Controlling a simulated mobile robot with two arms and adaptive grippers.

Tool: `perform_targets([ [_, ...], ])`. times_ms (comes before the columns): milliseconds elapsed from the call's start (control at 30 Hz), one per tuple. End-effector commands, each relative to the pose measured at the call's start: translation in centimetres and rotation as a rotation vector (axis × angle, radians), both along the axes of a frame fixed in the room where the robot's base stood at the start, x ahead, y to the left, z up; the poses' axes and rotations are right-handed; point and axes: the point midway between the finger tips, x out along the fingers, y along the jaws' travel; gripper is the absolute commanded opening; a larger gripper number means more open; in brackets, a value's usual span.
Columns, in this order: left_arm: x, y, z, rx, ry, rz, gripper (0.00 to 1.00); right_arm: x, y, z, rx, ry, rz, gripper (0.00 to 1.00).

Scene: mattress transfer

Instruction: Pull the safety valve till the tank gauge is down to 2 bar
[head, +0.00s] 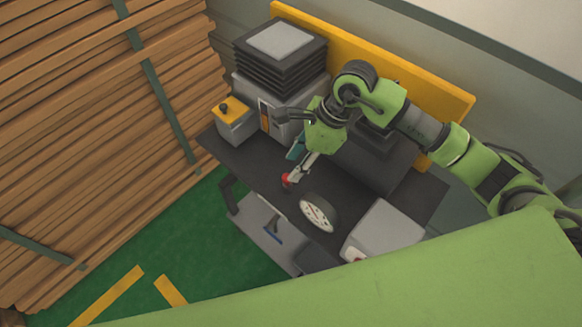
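The round white gauge (318,212) with a dark rim sits at the front of a dark machine. Its needle and numbers are too small to read. A small red part (287,181), perhaps the safety valve's pull, is left of the gauge. My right gripper (293,174) reaches down from the upper right, its tip at the red part. I cannot tell whether the fingers are closed on it. The dark tank-like body (385,163) is partly hidden behind my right arm. My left gripper is out of view.
A stack of dark trays (280,55) stands on a grey unit at the back. A grey box with a yellow top (232,112) is to its left. A grey box (385,230) lies right of the gauge. Stacked timber (90,120) fills the left; green floor (180,245) is in front.

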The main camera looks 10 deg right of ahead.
Motion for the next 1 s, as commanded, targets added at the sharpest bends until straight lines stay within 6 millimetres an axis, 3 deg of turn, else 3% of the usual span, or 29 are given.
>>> perform_targets([
  [200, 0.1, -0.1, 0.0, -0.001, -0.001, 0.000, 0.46, -0.2, -1.9, 4.5, -0.002, -0.005, -0.002, 0.35],
  [400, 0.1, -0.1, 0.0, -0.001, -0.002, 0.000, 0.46, -0.5, -2.9, 7.0, -0.002, -0.003, 0.000, 0.35],
  [1000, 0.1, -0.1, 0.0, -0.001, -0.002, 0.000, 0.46, -0.7, -3.1, 7.7, 0.000, 0.000, 0.000, 0.35],
])
